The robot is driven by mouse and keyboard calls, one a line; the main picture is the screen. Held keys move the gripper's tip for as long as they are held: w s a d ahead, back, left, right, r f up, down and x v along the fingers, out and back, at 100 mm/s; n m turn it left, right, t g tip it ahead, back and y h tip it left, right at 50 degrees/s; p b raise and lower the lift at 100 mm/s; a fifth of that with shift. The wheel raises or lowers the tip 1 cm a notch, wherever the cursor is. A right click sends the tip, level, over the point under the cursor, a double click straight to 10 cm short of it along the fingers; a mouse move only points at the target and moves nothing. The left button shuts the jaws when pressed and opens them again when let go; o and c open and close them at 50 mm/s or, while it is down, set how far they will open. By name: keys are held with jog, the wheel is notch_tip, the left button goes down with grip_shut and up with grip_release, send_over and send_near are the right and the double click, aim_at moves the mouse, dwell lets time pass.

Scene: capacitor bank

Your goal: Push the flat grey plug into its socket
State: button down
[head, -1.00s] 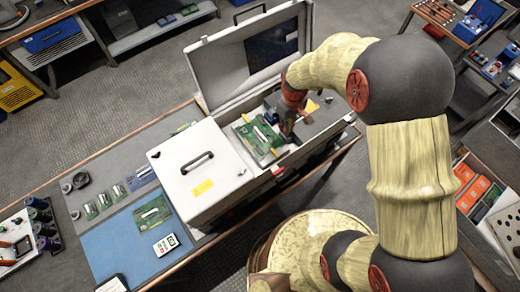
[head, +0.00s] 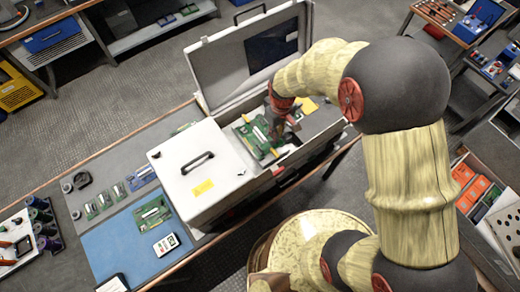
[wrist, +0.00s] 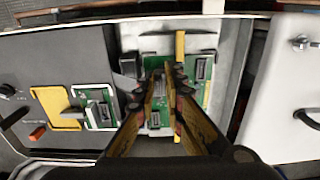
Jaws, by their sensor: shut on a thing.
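My gripper (wrist: 158,88) points down over a green circuit board (wrist: 205,68) inside the open grey case. Its two fingers are close together, shut on the flat grey plug, which is mostly hidden between them. In the head view my gripper (head: 277,132) is at the right part of the green board (head: 250,137). Dark sockets stand on the board, one (wrist: 201,69) just right of the fingers. I cannot tell whether the plug touches its socket, because the fingers cover that spot.
Left in the wrist view are a yellow plate (wrist: 55,108), a smaller green board (wrist: 84,92) and a red switch (wrist: 38,132). A yellow bar (wrist: 180,46) stands at the board's edge. The case's raised lid (head: 225,62) rises behind; a white panel (head: 190,190) is beside the board.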

jog(key=shift+s+a, duration=0.65)
jog(key=shift+a, duration=0.35)
jog(key=shift+s+a, duration=0.65)
jog(key=shift+a, duration=0.3)
jog(key=shift+s+a, duration=0.65)
jog(key=shift+a, duration=0.35)
jog(key=shift+f, duration=0.2)
jog(key=shift+f+b, duration=0.3)
jog(key=shift+f, duration=0.05)
jog(key=shift+f+b, duration=0.65)
jog(key=shift+f, duration=0.3)
jog(key=c, duration=1.8)
grip_release()
notch_tip(320, 180, up, 12)
